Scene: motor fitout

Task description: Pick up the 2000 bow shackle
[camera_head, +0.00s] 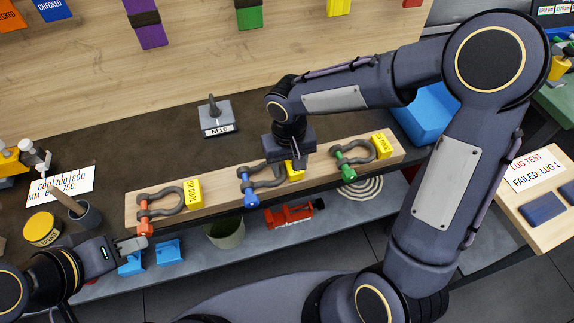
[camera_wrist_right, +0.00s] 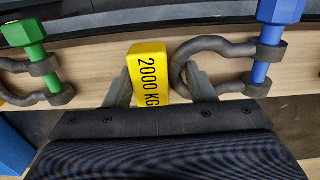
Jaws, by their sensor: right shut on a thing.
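The 2000 bow shackle has a grey bow and a blue pin (camera_head: 249,194). Its yellow block reads 2000 KG (camera_wrist_right: 150,72), and the shackle shows at right in the wrist view (camera_wrist_right: 268,55). It lies at the middle of the wooden board (camera_head: 222,198). My right gripper (camera_wrist_right: 160,88) is down over it, one finger beside the yellow block and the other inside the bow. The block and the bow's closed end are between the fingers. In the head view the right gripper (camera_head: 290,160) hides part of them. My left gripper (camera_head: 132,245) is near the red-pin shackle (camera_head: 165,203); its opening is unclear.
A green-pin shackle (camera_head: 358,154) lies at the board's right end. Behind the board stands an M16 block (camera_head: 216,118). A grey cup (camera_head: 86,215) and yellow tin (camera_head: 42,229) are at left. A red clamp (camera_head: 290,215) lies on the shelf below.

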